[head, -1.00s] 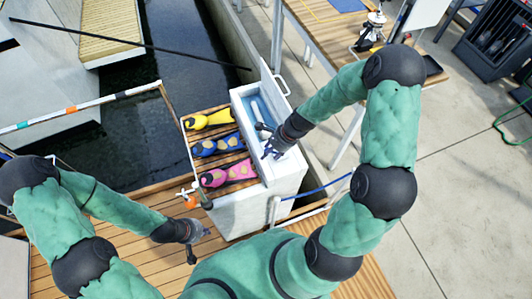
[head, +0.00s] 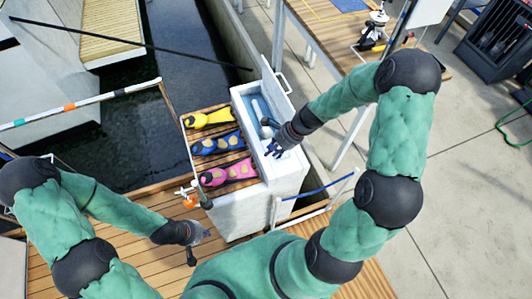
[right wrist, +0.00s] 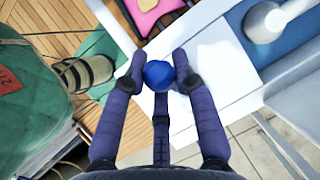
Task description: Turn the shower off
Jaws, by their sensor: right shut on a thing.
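A white box (head: 238,212) stands on the deck with an open blue-lined compartment (head: 252,101). A pale rounded piece, possibly the shower handset, lies in the compartment (head: 259,108); a white rounded end also shows in the right wrist view (right wrist: 264,22). My right gripper (head: 275,150) is at the compartment's near end. In the right wrist view its fingers (right wrist: 158,72) are shut on a round blue knob (right wrist: 158,74) at the white rim. Whether water runs is not visible. My left gripper (head: 206,233) hangs empty over the deck; its finger opening is too small to tell.
Yellow (head: 207,118), blue (head: 217,143) and pink (head: 228,172) patterned items lie on wooden slats beside the compartment. A blue-and-white rail (head: 315,190) is close on the right. Dark water lies beyond the deck.

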